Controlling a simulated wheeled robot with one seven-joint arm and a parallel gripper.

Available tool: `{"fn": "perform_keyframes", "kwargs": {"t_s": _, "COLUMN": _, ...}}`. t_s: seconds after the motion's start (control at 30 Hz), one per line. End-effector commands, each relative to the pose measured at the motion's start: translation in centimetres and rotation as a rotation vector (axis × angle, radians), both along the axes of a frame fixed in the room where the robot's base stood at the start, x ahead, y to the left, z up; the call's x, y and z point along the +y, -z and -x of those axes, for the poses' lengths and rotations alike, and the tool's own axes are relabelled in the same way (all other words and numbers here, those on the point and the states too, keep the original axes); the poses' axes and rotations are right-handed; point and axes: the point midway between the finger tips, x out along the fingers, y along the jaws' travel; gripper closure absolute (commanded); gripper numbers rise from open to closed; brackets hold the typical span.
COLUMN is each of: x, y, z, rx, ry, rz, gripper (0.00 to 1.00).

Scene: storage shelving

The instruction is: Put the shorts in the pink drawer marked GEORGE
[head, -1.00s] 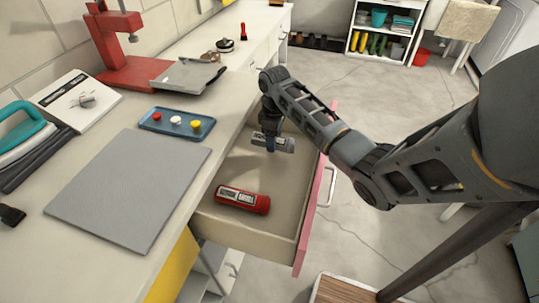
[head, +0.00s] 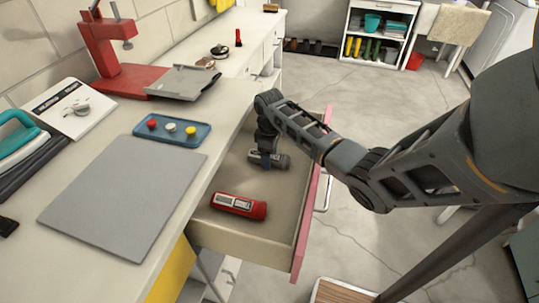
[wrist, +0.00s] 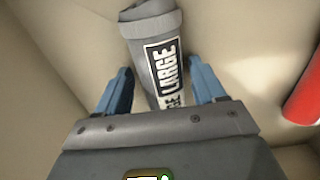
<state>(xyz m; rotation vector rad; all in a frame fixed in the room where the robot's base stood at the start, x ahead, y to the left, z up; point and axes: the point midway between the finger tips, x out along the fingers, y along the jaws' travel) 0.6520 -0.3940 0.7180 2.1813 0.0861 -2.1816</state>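The pink-fronted drawer (head: 300,245) is pulled out below the worktop; no name on it is legible from here. A grey rolled cloth item (head: 282,161) with a white-on-black LARGE label is inside the drawer's far part; I take it to be the shorts. The grey roll fills the middle of the wrist view (wrist: 150,25), near the drawer floor. My gripper (head: 266,152) is down inside the drawer. In the wrist view its blue fingers (wrist: 160,92) stand apart on either side of the roll, with a visible gap at the left finger.
A red labelled roll (head: 240,206) lies in the near part of the drawer. The worktop holds a grey mat (head: 125,190), a blue tray (head: 172,131) with small knobs, a white scale (head: 75,110) and a red press (head: 118,80).

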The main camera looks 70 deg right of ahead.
Motion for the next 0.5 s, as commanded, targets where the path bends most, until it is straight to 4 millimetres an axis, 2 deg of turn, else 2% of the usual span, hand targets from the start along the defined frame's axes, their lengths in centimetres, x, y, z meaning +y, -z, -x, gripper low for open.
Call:
{"fn": "perform_keyframes", "kwargs": {"t_s": 0.13, "x": 0.0, "y": 0.0, "z": 0.0, "rx": 0.0, "ry": 0.0, "rz": 0.0, "gripper": 0.18}}
{"fn": "perform_keyframes", "kwargs": {"t_s": 0.37, "x": 0.0, "y": -0.1, "z": 0.0, "rx": 0.0, "ry": 0.0, "rz": 0.001, "gripper": 0.18}}
{"fn": "perform_keyframes", "kwargs": {"t_s": 0.5, "x": 0.0, "y": -1.2, "z": -0.1, "rx": -0.002, "ry": 0.0, "rz": 0.001, "gripper": 0.18}}
